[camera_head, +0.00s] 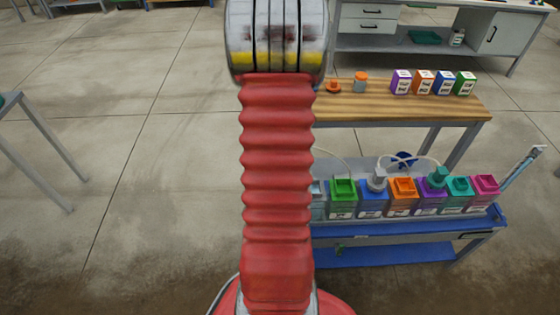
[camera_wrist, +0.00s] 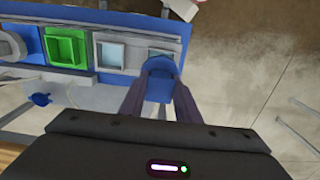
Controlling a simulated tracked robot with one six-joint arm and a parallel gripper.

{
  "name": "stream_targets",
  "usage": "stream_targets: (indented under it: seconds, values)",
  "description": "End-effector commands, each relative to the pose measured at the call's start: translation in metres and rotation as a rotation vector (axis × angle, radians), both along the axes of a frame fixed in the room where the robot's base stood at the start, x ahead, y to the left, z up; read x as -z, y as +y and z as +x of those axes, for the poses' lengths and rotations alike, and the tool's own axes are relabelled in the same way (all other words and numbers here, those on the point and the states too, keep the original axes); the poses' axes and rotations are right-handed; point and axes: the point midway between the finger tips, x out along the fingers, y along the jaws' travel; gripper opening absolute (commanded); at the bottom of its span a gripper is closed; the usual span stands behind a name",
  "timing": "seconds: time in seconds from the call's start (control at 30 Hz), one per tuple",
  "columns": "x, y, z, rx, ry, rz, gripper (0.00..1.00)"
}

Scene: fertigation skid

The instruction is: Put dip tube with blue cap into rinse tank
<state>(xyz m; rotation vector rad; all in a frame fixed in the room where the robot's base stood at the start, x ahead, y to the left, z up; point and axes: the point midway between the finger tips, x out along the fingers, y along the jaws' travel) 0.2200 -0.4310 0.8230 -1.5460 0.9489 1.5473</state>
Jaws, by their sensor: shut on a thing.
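My gripper (camera_wrist: 158,92) shows in the wrist view, with its dark fingers shut on the blue cap of the dip tube (camera_wrist: 158,82). The tube below the cap is hidden. The cap is close to the near edge of a pale open tank (camera_wrist: 163,47), overlapping it in the picture; I cannot tell its height. Another pale open tank (camera_wrist: 112,55) stands to its left. No label is readable, so I cannot tell which is the rinse tank. In the head view, part of a pale tank (camera_head: 318,206) shows beside my arm, which hides my gripper.
A blue cart (camera_head: 410,228) holds the tank row, including green (camera_head: 343,208), orange (camera_head: 402,206) and pink (camera_head: 486,200) tanks. Thin hoses arch above it. A slanted tube (camera_head: 522,167) rises at its right end. Behind, a wooden bench (camera_head: 400,108) carries several small bottles.

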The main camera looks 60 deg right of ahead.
Motion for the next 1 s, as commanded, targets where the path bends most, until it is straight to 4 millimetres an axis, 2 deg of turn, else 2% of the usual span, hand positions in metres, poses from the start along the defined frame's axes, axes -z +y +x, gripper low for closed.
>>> stream_targets:
  seconds: [0.63, 1.0]
  values:
    - [0.045, 0.000, 0.000, -0.001, 0.000, 0.001, 0.00]
    - [0.053, 0.000, 0.001, -0.001, 0.000, -0.001, 0.00]
